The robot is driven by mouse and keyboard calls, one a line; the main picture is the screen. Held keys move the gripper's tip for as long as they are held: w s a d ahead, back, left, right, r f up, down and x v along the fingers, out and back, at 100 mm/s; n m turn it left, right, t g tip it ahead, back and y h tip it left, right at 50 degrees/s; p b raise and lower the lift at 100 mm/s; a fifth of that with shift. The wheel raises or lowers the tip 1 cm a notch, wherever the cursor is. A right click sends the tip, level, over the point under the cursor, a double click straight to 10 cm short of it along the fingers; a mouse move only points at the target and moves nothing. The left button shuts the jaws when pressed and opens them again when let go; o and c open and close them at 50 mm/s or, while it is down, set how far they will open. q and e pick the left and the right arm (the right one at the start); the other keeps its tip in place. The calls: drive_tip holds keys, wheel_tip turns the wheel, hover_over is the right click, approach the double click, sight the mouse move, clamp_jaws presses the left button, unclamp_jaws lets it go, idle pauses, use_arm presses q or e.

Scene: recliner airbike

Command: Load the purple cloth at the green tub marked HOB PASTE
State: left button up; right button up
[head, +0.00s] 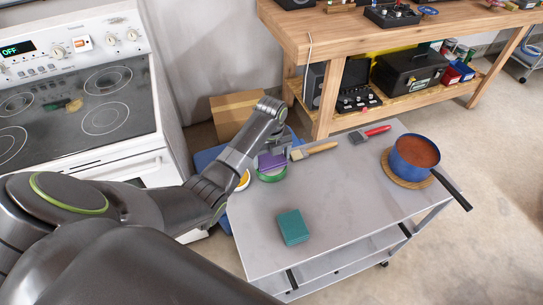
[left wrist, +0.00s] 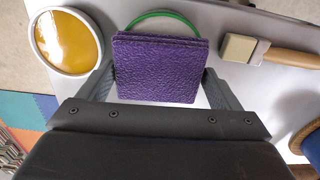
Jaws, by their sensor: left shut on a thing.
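The purple cloth (left wrist: 160,68) is a folded, textured square between the two fingers of my left gripper (left wrist: 160,88), which is shut on it. The cloth also shows in the head view (head: 269,160), right above the green tub (head: 271,177). In the left wrist view the cloth covers most of the tub, and only a green rim (left wrist: 160,14) shows past its far edge. I cannot tell whether the cloth touches what is in the tub. No marking on the tub can be read. My right gripper is not in view.
A pale tub of yellow-orange stuff (left wrist: 67,42) stands left of the green tub. On the grey cart (head: 340,200) are a wooden-handled brush (head: 318,149), a red-handled brush (head: 371,133), a teal block (head: 293,227) and a blue pot (head: 414,158). A stove (head: 80,90) stands left.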

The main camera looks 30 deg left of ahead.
sight(271, 158)
use_arm(q)
drive_tip(key=shift+f, duration=0.4)
drive_tip(key=shift+s+f, duration=0.1)
idle(1.9)
drive_tip(key=shift+p, duration=0.3)
wheel_tip(271, 158, up, 7)
drive_tip(key=p, duration=0.7)
drive_tip(key=shift+p, duration=0.4)
